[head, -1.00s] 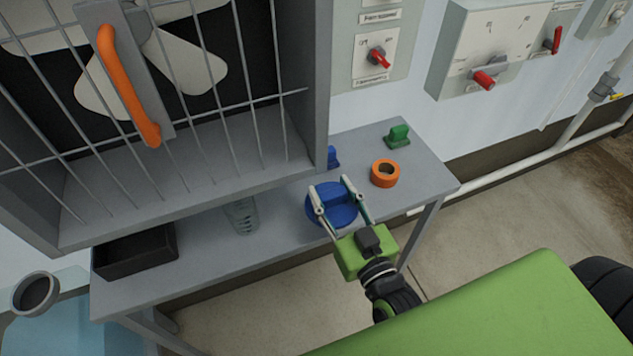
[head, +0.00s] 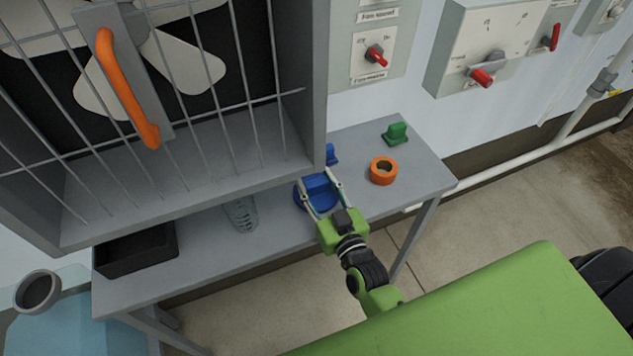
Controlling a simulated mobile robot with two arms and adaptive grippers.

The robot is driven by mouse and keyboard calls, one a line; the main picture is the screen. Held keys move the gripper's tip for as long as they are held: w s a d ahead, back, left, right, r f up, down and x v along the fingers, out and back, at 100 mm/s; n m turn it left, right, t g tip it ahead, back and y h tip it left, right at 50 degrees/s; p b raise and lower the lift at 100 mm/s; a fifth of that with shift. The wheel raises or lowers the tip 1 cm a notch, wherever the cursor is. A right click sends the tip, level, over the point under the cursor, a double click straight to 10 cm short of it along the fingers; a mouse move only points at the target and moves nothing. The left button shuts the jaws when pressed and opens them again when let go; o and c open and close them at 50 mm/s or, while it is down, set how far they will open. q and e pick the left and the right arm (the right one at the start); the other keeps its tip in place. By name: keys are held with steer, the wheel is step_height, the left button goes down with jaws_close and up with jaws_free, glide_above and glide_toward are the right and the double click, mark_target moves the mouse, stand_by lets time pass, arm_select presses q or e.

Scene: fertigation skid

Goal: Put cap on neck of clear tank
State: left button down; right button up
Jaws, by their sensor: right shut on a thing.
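The blue round cap (head: 319,201) with a raised grip bar is at the table's middle right in the head view. My right gripper (head: 316,178) is shut on it, its fingers on either side of the raised bar. I cannot tell whether the cap touches the tabletop. The clear tank (head: 65,318), bluish and see-through, is at the bottom left, cut off by the frame edge. Its dark, open round neck (head: 37,291) sticks up far to the left of my right gripper. My left gripper is not in view.
The grey table (head: 210,268) also bears an orange ring (head: 383,171), a green part (head: 395,134), a small blue part (head: 331,154), a clear ribbed cup (head: 241,214) and a black bin (head: 137,251). A caged fan housing with an orange handle (head: 126,88) overhangs the table's back left.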

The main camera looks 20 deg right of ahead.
steer(key=o, duration=0.8)
steer(key=shift+f, duration=0.15)
steer(key=o, duration=0.4)
steer(key=shift+o, duration=0.2)
